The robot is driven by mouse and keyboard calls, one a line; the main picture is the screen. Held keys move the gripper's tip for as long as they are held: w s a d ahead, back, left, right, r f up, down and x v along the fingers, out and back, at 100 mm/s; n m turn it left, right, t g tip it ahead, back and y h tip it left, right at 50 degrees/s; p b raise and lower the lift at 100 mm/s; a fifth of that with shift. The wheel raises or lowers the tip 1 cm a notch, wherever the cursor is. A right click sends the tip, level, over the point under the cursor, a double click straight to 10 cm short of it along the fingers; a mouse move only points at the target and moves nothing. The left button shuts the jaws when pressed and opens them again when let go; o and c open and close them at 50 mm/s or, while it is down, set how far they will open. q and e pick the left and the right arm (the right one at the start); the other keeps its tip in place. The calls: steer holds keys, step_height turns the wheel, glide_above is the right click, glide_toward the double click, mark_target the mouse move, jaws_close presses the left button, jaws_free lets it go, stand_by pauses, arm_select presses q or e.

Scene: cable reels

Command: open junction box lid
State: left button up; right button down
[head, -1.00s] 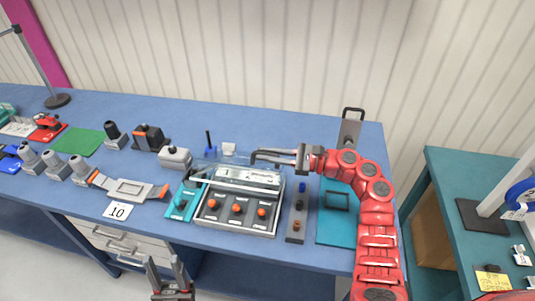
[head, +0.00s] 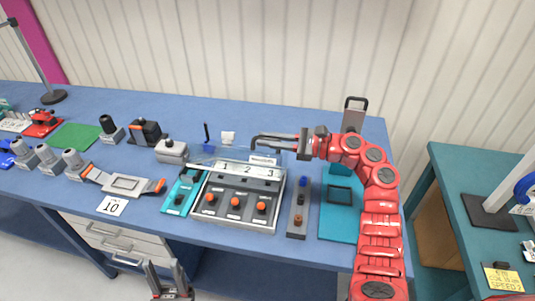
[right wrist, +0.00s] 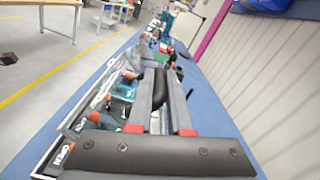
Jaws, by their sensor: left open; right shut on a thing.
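The junction box (head: 237,211) is a grey box with several orange-red knobs and a strip marked 1, 2, 3, standing near the front of the blue bench. Its clear lid (head: 235,154) is swung up and back at the box's rear edge, and is hard to make out. My right gripper (head: 257,143) reaches in from the right above the rear of the box. In the right wrist view its fingers (right wrist: 160,100) are shut on a dark piece, seemingly the lid's handle (right wrist: 153,84). My left gripper (head: 163,272) is open and empty, in front of the bench.
A teal block (head: 183,191) stands left of the box. A grey strip with buttons (head: 299,207) and a teal plate (head: 338,228) lie to its right, beside my right arm.

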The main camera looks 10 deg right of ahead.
steer(key=shift+w+d+f+m+b, duration=0.15)
steer(key=shift+w+m+b, duration=0.25)
steer(key=shift+b, duration=1.35)
steer(key=shift+w+d+m+b, duration=0.2)
steer(key=shift+w+b, duration=0.35)
steer(key=shift+b, duration=1.2)
steer(key=w+m+b, duration=0.1)
steer(key=w+d+r+b, duration=0.1)
steer(key=w+b, duration=0.1)
steer(key=w+r+m+b, duration=0.1)
steer(key=shift+w+d+r+m, duration=0.15)
steer(key=shift+w+d+m, duration=0.15)
steer(key=shift+w, duration=0.1)
steer(key=c, duration=1.1)
jaws_free()
